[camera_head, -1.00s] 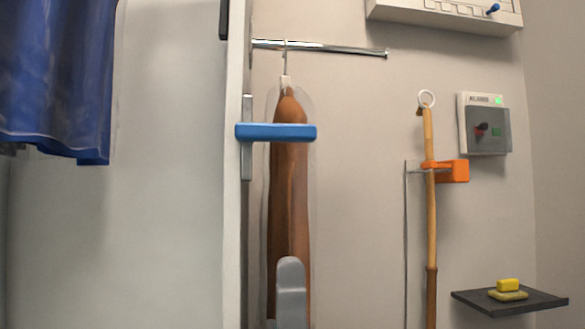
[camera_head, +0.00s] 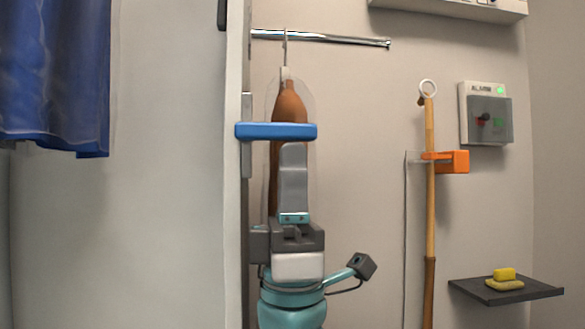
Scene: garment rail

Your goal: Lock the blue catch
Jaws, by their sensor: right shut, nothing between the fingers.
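The blue catch (camera_head: 276,131) is a horizontal bar on a grey upright plate (camera_head: 247,137) at the edge of a pale panel. It reaches right, across the front of a brown garment in a clear cover (camera_head: 290,102). My right gripper (camera_head: 293,147) points up from below, fingers shut and empty. Its tips show just under the bar, near its right half; whether they touch it I cannot tell. The gripper hides the garment's lower part. My left gripper is not in view.
The garment hangs from a metal rail (camera_head: 340,40). To the right are a wooden pole (camera_head: 429,200) in an orange clip (camera_head: 453,162), an alarm box (camera_head: 486,113) and a dark shelf (camera_head: 506,291) with yellow blocks. A blue cloth (camera_head: 55,75) hangs at left.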

